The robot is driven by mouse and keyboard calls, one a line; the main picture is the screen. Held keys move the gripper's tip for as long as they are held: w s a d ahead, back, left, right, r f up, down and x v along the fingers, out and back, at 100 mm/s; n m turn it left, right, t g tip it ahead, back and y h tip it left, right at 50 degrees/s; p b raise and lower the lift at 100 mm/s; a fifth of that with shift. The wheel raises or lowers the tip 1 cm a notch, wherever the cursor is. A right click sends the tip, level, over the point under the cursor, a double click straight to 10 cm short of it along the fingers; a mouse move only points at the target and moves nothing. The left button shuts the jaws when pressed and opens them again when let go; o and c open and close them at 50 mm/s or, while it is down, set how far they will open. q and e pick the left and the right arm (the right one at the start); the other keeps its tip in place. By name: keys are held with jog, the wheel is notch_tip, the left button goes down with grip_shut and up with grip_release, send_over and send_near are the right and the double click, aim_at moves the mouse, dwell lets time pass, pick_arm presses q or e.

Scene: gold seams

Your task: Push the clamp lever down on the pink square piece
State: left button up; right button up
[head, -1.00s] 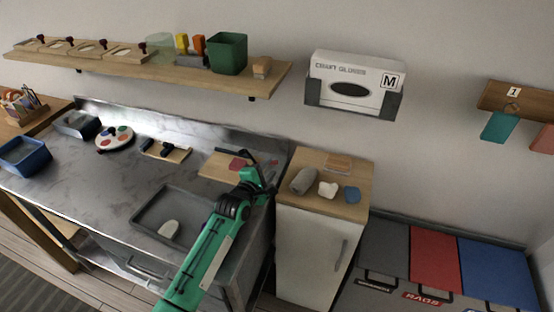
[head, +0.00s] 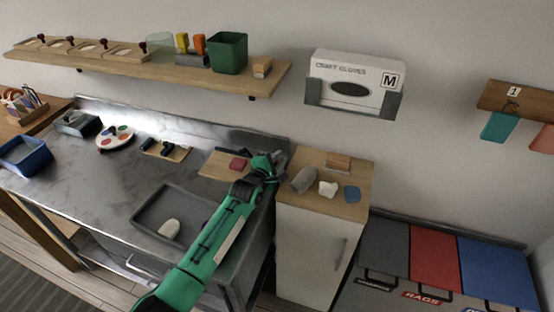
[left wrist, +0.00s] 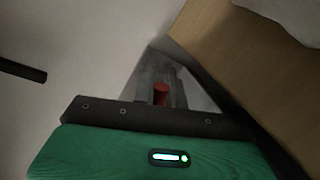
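The pink square piece (head: 238,164) lies on a wooden board (head: 212,167) at the right end of the metal bench. A dark bar (head: 230,153), apparently part of the clamp, shows behind the piece; the rest of the clamp is hard to make out. My left gripper (head: 275,158) is right of the piece, near the bench's right end and the cabinet, apart from the piece. In the left wrist view a dark bar (left wrist: 22,70) is at the left, and a small red part (left wrist: 161,94) shows at the grey finger area. Finger opening is unclear. My right gripper is not in view.
A cabinet (head: 325,208) stands right of the bench with a grey roll (head: 304,180), a white lump (head: 328,188) and a blue lump (head: 352,194) on top. A grey tray (head: 147,209) lies at the bench front. A shelf (head: 130,69) hangs above.

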pick_arm(q)
grip_shut()
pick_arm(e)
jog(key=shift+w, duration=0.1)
pick_arm(q)
jog(key=shift+r, duration=0.1)
jog(key=n, duration=0.1)
jog(key=a+r+n+b, duration=0.1)
jog(key=n, duration=0.1)
jog(key=shift+w+r+h, duration=0.15)
jog(key=shift+r+h, duration=0.1)
jog(key=shift+h, duration=0.05)
jog(key=shift+a+r+n, duration=0.15)
jog(key=shift+r+n, duration=0.1)
jog(key=shift+n, duration=0.25)
jog(key=a+n, duration=0.1)
jog(key=n, duration=0.1)
jog(key=a+r+n+b, duration=0.1)
jog(key=n, duration=0.1)
jog(key=w+a+r+n+t+h, duration=0.1)
jog(key=n, duration=0.1)
jog(key=shift+r, duration=0.1)
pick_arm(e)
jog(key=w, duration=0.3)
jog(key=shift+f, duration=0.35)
pick_arm(q)
jog(key=shift+w, duration=0.1)
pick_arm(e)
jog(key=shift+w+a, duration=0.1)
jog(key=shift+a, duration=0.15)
